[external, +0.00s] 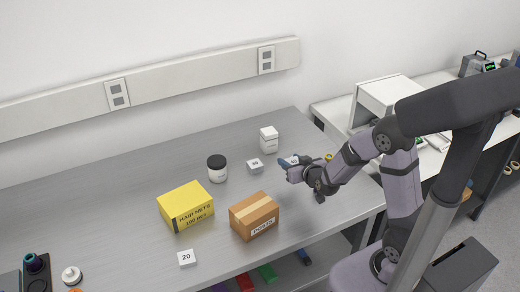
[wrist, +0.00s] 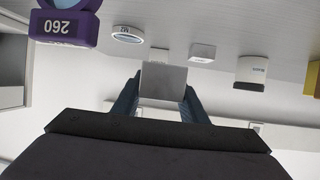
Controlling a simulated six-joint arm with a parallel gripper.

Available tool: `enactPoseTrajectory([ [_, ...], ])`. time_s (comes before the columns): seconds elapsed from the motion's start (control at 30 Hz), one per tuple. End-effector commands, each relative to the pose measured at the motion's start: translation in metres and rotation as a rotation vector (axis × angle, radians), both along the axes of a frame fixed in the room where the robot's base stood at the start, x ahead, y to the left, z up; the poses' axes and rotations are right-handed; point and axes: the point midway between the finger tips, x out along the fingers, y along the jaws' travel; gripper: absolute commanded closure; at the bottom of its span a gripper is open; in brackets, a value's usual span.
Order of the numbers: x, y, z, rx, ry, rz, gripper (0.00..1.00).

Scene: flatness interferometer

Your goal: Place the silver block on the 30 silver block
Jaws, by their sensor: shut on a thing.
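The held silver block (wrist: 163,82) is a plain grey square face in the wrist view, between the two fingers of my gripper (wrist: 158,100). In the external view my gripper (external: 288,164) is low over the right part of the bench, and its fingers mostly hide the block. The 30 silver block (external: 255,165) sits on the bench just left of my gripper, apart from it. It appears to be the small pale block (wrist: 202,52) right of the held block in the wrist view. Its top looks bare.
A yellow hair nets box (external: 186,207), a brown carton (external: 254,217) and a 20 block (external: 187,258) are nearer the front. A purple 260 item (wrist: 62,24) shows in the wrist view.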

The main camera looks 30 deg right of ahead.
Motion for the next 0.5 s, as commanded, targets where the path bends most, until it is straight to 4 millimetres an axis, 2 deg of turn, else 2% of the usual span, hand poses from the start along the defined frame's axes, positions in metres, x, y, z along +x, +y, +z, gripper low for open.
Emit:
enactPoseTrajectory([
  [0.07, 0.013, -0.012, -0.002, 0.000, -0.004, -0.023, 0.91],
  [0.17, 0.036, -0.014, 0.004, 0.001, -0.009, 0.009, 0.92],
  [0.37, 0.074, -0.001, 0.017, -0.001, -0.009, 0.129, 0.91],
  [0.5, 0.098, 0.017, 0.029, -0.001, -0.008, 0.229, 0.91],
])
